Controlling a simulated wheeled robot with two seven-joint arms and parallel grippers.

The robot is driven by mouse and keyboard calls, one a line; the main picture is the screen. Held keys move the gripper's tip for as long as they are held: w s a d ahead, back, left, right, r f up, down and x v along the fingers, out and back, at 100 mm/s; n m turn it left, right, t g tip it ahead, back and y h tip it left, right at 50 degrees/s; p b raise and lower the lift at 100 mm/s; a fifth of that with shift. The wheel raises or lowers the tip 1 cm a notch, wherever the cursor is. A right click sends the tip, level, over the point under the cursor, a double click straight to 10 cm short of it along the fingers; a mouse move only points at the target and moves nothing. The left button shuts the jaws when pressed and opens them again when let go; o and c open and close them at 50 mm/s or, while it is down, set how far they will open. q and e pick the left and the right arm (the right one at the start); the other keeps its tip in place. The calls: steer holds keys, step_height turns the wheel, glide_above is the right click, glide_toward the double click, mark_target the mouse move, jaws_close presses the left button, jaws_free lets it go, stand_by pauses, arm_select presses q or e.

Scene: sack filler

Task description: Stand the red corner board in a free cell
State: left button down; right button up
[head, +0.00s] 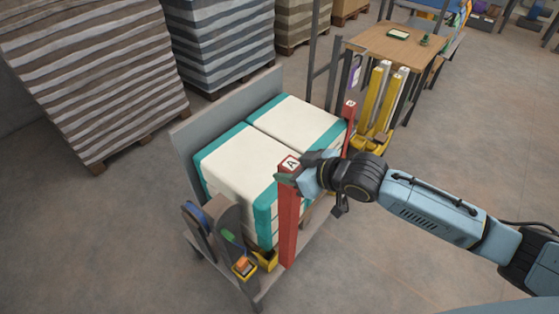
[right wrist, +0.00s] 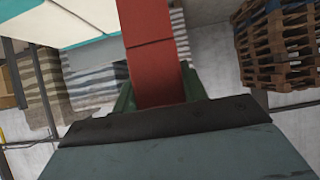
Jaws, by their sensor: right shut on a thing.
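A tall red corner board (head: 289,228) stands upright at the near right corner of the stacked sacks on a cart, with a white label marked A on top. My right gripper (head: 298,172) is shut on it near its top end. In the right wrist view the red board (right wrist: 155,50) runs between the fingers of my gripper (right wrist: 157,92). Its lower end is by the cart's front edge; I cannot tell if it rests there. A second red post (head: 348,128) with a label stands at the far right corner of the sacks. My left gripper is not in view.
The cart (head: 180,150) carries cream and teal sacks (head: 235,170). A yellow rack (head: 372,146) holding upright yellow and white boards (head: 372,98) stands behind my right arm, beside a wooden table (head: 405,45). Striped pallet stacks (head: 95,75) stand at back left. Floor at right is clear.

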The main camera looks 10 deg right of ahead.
steer(key=s+d+p, duration=0.5)
steer(key=s+d, duration=0.2)
steer(key=s, duration=0.2)
steer(key=shift+s+d, duration=0.25)
stand_by(0.5)
